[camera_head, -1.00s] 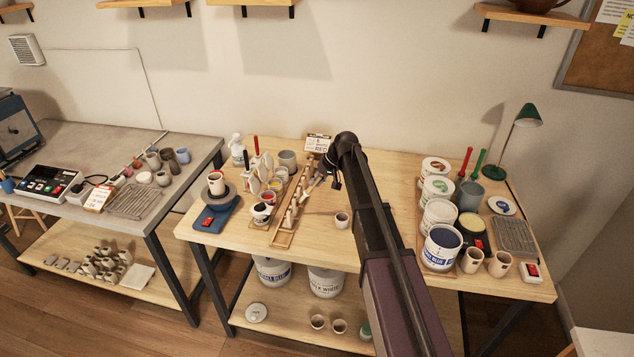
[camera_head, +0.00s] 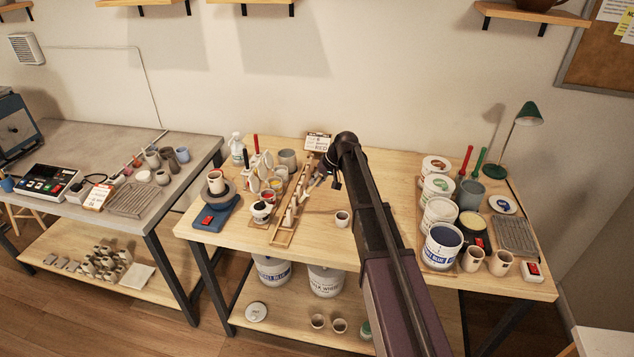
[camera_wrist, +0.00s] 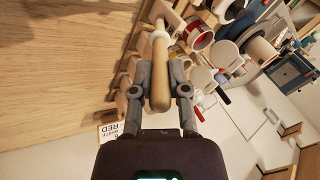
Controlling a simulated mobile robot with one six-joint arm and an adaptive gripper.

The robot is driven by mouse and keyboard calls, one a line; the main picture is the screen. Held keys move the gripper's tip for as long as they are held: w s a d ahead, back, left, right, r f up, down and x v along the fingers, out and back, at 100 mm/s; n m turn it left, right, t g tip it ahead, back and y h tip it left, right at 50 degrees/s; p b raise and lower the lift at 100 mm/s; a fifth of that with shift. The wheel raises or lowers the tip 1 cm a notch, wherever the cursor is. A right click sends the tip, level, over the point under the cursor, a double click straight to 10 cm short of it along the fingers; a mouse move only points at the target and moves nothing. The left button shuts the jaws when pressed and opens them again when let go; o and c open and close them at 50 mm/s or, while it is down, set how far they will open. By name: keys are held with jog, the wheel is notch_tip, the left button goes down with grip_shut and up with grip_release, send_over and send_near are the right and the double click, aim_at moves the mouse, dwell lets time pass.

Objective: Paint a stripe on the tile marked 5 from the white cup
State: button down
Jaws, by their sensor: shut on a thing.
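My gripper (camera_wrist: 162,88) is shut on the pale wooden handle of a brush (camera_wrist: 160,65). Its far end reaches over the row of tiles and cups in the wrist view. In the head view my gripper (camera_head: 332,182) is above the middle table, just right of a long wooden rack (camera_head: 281,238) holding several small upright tiles (camera_head: 291,212). Several small paint cups (camera_head: 268,197) stand left of the rack; red shows in one cup (camera_wrist: 199,35) in the wrist view. I cannot read a 5 on any tile or tell which cup is the white one.
A card (camera_head: 318,142) lettered RED stands behind the rack. A small beige cup (camera_head: 342,218) stands right of the rack. Large paint tubs (camera_head: 442,246) crowd the table's right side. A blue scale (camera_head: 214,216) is at left. The table's front middle is bare.

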jog(key=shift+f+b, duration=0.5)
jog(key=shift+f, duration=0.05)
dwell(0.4)
jog(key=shift+d+r, duration=0.1)
jog(key=shift+d, duration=0.05)
dwell(0.4)
jog(key=shift+s+d+r+p, duration=0.25)
jog(key=shift+d, duration=0.4)
jog(key=shift+s+d+r+p, duration=0.2)
jog(key=shift+d+p, duration=0.05)
jog(key=shift+d, duration=0.4)
